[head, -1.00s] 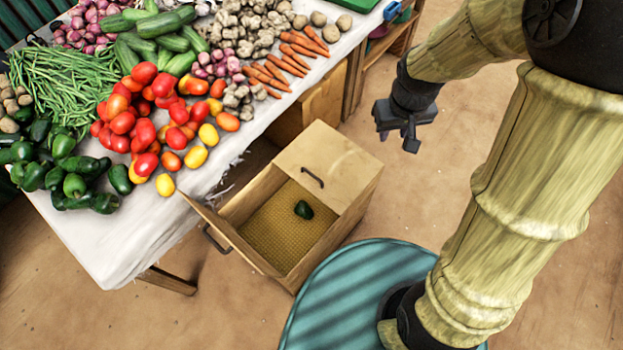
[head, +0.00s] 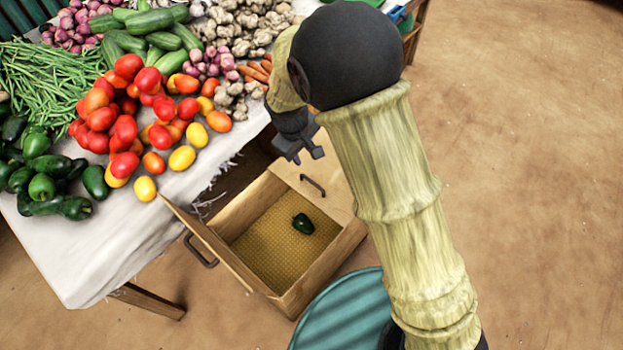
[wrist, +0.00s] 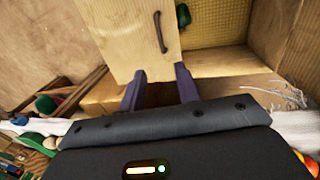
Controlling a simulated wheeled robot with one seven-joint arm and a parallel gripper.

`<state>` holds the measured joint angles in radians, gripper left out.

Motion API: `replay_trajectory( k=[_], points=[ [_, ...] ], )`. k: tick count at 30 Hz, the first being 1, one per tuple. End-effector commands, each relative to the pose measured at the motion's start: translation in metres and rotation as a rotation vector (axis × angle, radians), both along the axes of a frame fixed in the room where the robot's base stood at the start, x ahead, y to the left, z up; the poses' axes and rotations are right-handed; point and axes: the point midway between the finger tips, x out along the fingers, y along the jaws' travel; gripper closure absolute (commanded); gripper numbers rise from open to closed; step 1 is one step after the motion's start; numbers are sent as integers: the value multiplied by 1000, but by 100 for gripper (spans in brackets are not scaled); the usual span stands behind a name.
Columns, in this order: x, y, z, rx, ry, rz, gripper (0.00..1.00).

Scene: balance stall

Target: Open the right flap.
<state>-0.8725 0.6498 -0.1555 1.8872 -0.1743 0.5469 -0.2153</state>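A wooden crate (head: 325,263) stands on the floor beside the stall table. Its right flap (head: 334,183) lies shut over the right part of the crate and has a dark bar handle (head: 313,185). The left flap (head: 215,243) is swung up and outward, with its own handle (head: 201,252). A green pepper (head: 303,224) lies inside on the yellow woven bottom. My gripper (head: 305,156) is above the far side of the right flap. In the wrist view my gripper (wrist: 161,90) is open, fingers apart and empty, with the right flap (wrist: 133,45) and its handle (wrist: 160,32) ahead.
The stall table (head: 110,250), with a white cloth, tomatoes, cucumbers, beans and other vegetables, stands at the left, close to the crate. A teal striped round surface (head: 340,315) is just in front of the crate. The floor (head: 520,180) at the right is clear.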

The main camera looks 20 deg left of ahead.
Motion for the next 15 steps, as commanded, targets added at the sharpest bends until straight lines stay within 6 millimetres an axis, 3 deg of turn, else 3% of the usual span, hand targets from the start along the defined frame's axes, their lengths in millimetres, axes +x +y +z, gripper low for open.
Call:
replay_trajectory(
  k=[5, 15],
  points=[
    [3, -3, -17, -2, 2, -3, 67],
    [13, -9, -74, -3, 3, -4, 67]
  ],
)
